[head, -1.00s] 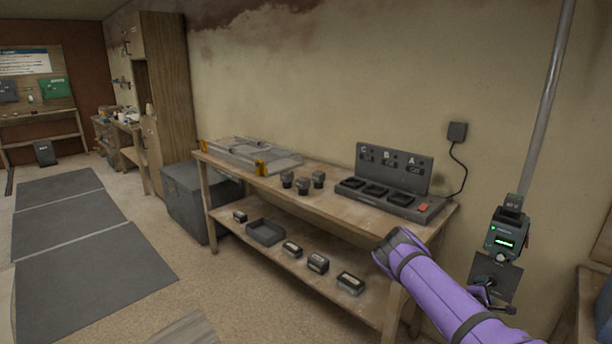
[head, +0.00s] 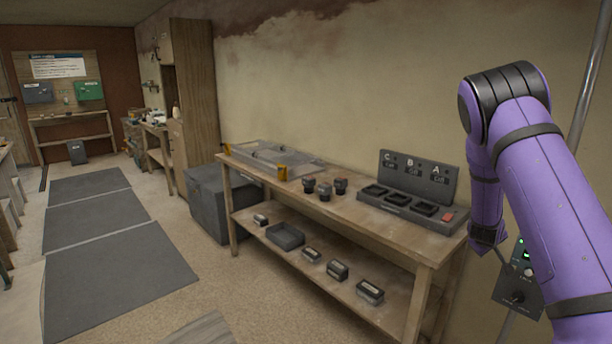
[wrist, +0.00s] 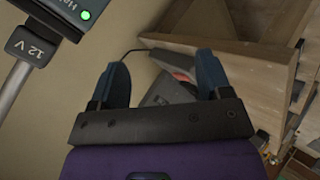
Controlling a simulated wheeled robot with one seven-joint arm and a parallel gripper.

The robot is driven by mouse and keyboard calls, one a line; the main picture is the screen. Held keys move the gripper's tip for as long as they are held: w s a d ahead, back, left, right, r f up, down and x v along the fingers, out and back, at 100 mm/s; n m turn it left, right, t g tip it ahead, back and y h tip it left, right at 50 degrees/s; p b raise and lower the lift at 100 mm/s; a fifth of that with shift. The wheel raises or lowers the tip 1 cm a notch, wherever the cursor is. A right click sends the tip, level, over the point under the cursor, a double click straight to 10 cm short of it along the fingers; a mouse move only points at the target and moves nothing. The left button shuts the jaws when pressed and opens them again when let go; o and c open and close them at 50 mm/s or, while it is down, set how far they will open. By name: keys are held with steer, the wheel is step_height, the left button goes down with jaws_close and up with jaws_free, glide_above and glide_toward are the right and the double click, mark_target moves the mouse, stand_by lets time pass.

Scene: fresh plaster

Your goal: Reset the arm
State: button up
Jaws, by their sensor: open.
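My purple arm is raised and bent at the right of the head view, with its forearm hanging down in front of the wall. My gripper (wrist: 164,85) shows in the wrist view with its two blue fingers spread apart and nothing between them. In the head view the gripper's fingers cannot be made out clearly. Beyond the fingers, the wrist view shows part of the grey charger station, which also stands on the workbench in the head view (head: 415,200).
The wooden workbench (head: 350,207) carries several small dark blocks and a grey tray-like fixture (head: 262,155). Its lower shelf holds a grey bin (head: 285,236) and several small boxes. A control box (head: 518,285) on a pole is close to my arm. Floor mats (head: 115,260) lie clear at left.

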steer(key=s+a+r+m+y, duration=0.1)
steer(key=s+a+r+y, duration=0.1)
steer(key=s+a+r, duration=0.5)
steer(key=s+a+r+y, duration=0.3)
steer(key=s+a+r, duration=0.15)
steer(key=r, duration=0.45)
steer(key=s+a+r+m+y, duration=0.1)
steer(key=s+a+r+y, duration=0.1)
steer(key=s+a+r, duration=0.7)
steer(key=s, duration=0.5)
steer(key=s+a+r+g, duration=0.1)
steer(key=s+a+r, duration=0.1)
steer(key=s, duration=0.7)
steer(key=s+a+r, duration=0.3)
steer(key=s+a, duration=0.1)
steer(key=s, duration=0.5)
steer(key=shift+s+a+r+m, duration=0.15)
steer(key=shift+r+m, duration=0.15)
steer(key=shift+r, duration=0.05)
